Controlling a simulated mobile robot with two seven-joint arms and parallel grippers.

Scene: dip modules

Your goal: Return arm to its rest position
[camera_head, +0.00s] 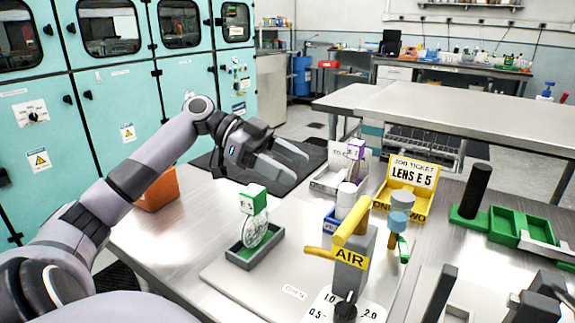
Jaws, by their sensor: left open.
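My left arm (137,168) reaches in from the left over the steel table. Its gripper (289,163) is open and empty, with its two fingers pointing right. It is raised above the table, beyond and above a green and white piece (253,199) with a clear round disc below it. That piece stands upright in a dark grey tray (270,243). The gripper appears apart from the objects on the table.
A yellow job ticket stand (412,174) reads "LENS E 5". A grey and yellow AIR fixture (352,257) stands at front centre. Green bins (503,228) and a black post (475,190) stand to the right. An orange bin (158,190) is behind my arm. Teal cabinets (100,100) line the left.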

